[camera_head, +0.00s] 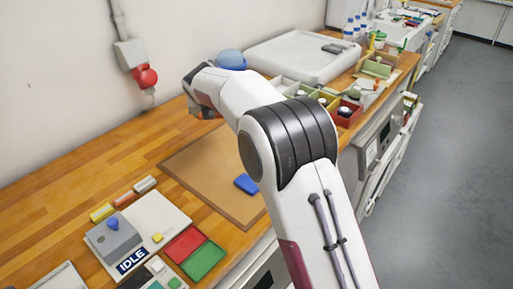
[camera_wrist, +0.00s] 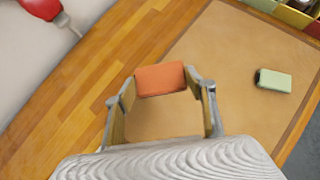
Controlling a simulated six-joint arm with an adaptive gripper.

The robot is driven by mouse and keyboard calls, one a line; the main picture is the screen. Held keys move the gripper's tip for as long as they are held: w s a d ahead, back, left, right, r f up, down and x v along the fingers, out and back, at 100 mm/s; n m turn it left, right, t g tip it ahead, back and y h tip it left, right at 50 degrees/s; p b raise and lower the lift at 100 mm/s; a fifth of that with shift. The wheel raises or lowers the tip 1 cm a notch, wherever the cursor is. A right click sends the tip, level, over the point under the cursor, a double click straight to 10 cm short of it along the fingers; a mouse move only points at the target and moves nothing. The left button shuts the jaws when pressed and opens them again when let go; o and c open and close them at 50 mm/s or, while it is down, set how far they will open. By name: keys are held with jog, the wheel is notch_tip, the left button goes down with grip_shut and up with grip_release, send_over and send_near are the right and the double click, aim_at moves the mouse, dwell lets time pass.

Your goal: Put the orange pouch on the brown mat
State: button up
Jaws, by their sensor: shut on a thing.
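The orange pouch (camera_wrist: 160,79) sits between the fingertips of my gripper (camera_wrist: 161,84) in the wrist view, and the fingers are shut on it. In the head view my gripper (camera_head: 204,105) is near the wall side of the brown mat (camera_head: 190,162), and the pouch is mostly hidden by the arm. In the wrist view the pouch overlaps the left edge of the mat (camera_wrist: 225,65); its height above the surface is hard to tell.
Coloured bins (camera_head: 300,90) stand beyond the mat. A red plug (camera_head: 145,76) hangs on the wall. The mat's middle looks clear.

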jog(key=w+d+f, duration=0.4)
jog(key=w+d, duration=0.1)
jog(key=d, duration=0.6)
jog(key=shift+w+m, duration=0.15)
jog(key=shift+m, duration=0.15)
jog(key=shift+f, duration=3.1)
jog(key=shift+f, duration=0.1)
jog(key=shift+f, duration=1.75)
jog(key=shift+f, duration=0.2)
